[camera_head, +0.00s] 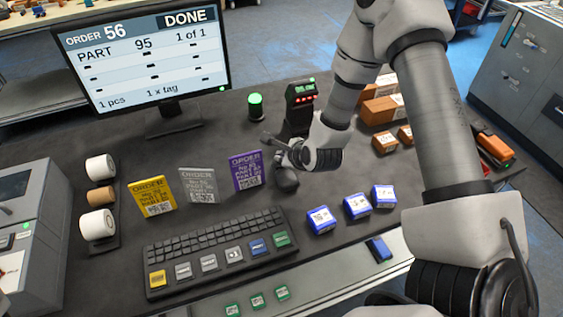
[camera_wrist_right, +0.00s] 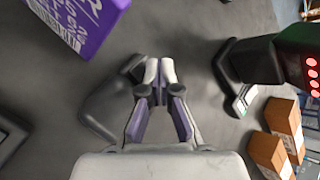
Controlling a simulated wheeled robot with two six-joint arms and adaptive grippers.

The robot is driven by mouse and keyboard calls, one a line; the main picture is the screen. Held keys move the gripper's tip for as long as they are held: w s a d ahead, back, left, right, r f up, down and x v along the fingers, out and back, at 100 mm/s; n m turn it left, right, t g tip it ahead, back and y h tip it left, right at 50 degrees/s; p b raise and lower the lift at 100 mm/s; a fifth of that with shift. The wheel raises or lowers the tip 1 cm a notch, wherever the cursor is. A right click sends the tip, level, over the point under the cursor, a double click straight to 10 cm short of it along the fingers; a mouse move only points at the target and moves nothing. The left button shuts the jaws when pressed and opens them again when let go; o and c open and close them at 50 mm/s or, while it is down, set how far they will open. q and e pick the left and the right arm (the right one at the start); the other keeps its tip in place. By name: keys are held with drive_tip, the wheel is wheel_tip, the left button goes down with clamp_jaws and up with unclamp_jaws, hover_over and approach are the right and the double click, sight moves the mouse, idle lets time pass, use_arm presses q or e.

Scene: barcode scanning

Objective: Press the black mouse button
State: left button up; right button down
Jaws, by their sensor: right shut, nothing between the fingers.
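The black mouse (camera_head: 287,180) is a dark rounded shape on the dark table mat, just right of the purple order card (camera_head: 247,171). My right gripper (camera_head: 278,146) hangs over it from the back right and partly covers it. In the right wrist view, the mouse (camera_wrist_right: 103,108) lies beside and behind my gripper's fingers (camera_wrist_right: 160,72), which are together with nothing between them. I cannot tell whether they touch it. The mouse's button is not clearly visible. My left gripper is not in view.
A keyboard (camera_head: 210,250) lies in front, with yellow and grey cards behind it. A scanner (camera_head: 298,108) with red lights and a green lamp (camera_head: 255,106) stand behind. Blue-white boxes (camera_head: 357,207) sit at right, brown boxes (camera_head: 378,108) farther back. The monitor (camera_head: 150,60) reads DONE.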

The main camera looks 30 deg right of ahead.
drive_tip(key=shift+f+b, duration=0.35)
drive_tip(key=shift+b, duration=0.05)
drive_tip(key=shift+r, duration=0.1)
idle(0.5)
drive_tip(key=shift+r+p, duration=0.45)
drive_tip(key=shift+r, duration=0.3)
drive_tip(key=shift+r, duration=0.1)
drive_tip(key=shift+r+p, duration=1.6)
drive_tip(key=shift+r, duration=0.8)
